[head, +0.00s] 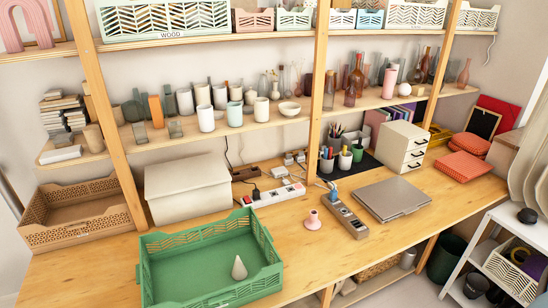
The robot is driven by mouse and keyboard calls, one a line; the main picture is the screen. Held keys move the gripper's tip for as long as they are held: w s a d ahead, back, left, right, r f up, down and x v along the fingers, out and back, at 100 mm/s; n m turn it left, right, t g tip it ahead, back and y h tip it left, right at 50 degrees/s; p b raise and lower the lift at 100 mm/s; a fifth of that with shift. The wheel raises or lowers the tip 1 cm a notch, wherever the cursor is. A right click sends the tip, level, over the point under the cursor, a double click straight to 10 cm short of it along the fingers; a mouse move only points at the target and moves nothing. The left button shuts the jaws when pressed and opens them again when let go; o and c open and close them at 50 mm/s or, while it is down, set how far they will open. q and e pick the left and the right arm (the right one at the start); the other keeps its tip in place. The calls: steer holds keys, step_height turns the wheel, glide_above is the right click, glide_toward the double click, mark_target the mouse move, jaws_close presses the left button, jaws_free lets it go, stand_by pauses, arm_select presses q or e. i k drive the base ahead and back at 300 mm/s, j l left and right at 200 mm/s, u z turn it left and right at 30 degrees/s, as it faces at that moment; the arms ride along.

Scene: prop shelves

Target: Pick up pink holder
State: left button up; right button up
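A small pink holder (312,221) stands upright on the wooden desk (300,255), with a wide round base and a narrower top. It is just right of the green crate and left of a grey power strip (345,217). Nothing covers it. Neither my left nor my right gripper is in view.
A green crate (268,283) holding a pale cone (239,268) stands close on the left. A closed laptop (392,198) lies to the right. A white power strip (275,195) lies behind. Bare desk lies in front of the holder. Shelves with vases rise behind.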

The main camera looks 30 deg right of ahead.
mark_target(313, 224)
steer(key=k+z, duration=0.15)
steer(key=z, duration=1.2)
